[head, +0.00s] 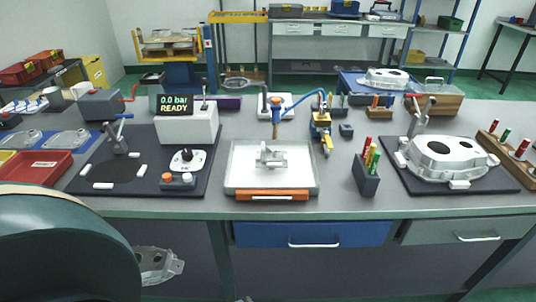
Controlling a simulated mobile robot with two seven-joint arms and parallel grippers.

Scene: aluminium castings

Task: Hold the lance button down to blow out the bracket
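A small grey metal bracket (272,155) sits in a shallow white tray (243,178) with an orange front strip (272,195), at the middle of the bench. Behind it, an upright orange and blue tool (276,104) stands at a white base plate (287,112). A blue hose (307,99) arches to a yellow tool (321,132) standing right of the tray. Which of these two is the lance, and where its button is, I cannot tell. Neither of my grippers is in view; only a large rounded part of mine fills the lower left corner.
A display (175,104) reading "0.0 bar READY" stands on a white box (188,126) left of the tray. A dark block with coloured pens (367,183) stands to the right. A large casting (447,160) lies on a dark mat, and a red tray (35,167) is far left.

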